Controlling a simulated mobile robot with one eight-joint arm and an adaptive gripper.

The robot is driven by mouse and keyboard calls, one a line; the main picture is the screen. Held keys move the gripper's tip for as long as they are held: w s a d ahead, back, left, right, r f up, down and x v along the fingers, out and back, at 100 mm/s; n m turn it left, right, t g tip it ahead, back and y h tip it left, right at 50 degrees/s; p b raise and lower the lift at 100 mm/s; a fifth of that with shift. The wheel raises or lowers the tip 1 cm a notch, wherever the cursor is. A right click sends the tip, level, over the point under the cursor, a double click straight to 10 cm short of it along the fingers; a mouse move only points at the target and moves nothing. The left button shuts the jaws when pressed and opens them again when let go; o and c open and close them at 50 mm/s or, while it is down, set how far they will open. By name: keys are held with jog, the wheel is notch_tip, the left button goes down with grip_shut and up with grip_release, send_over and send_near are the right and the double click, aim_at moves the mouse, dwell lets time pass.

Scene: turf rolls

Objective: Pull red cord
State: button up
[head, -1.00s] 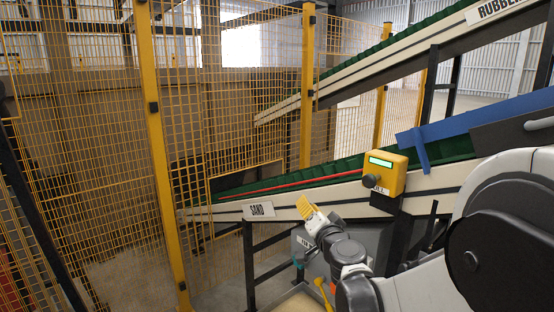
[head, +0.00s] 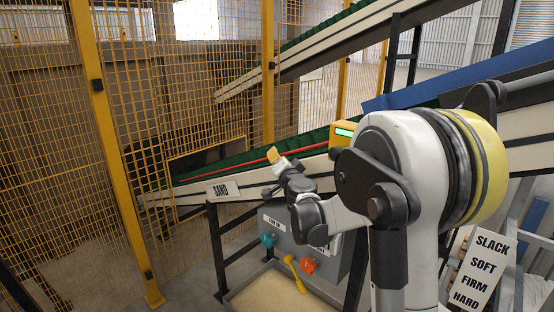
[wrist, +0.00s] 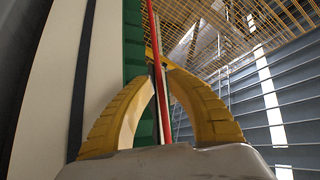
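The red cord (head: 222,167) runs straight and slanting along the green belt of the conveyor marked SAND. In the wrist view the red cord (wrist: 162,90) passes through the gap between the fingers of my gripper (wrist: 157,76). The two ribbed yellow fingers arch inward, with a narrow gap at their tips. I cannot tell whether they touch the cord.
A yellow box (head: 341,136) with a green display sits just right of my gripper. The SAND sign (head: 223,190) hangs on the pale conveyor side. A yellow mesh fence (head: 190,90) stands behind.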

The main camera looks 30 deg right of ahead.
grip_shut()
jog(key=shift+s+a, duration=0.2)
jog(key=shift+a, duration=0.4)
jog(key=shift+s+a, duration=0.2)
jog(key=shift+a, duration=0.4)
grip_release()
jog(key=v, duration=1.2)
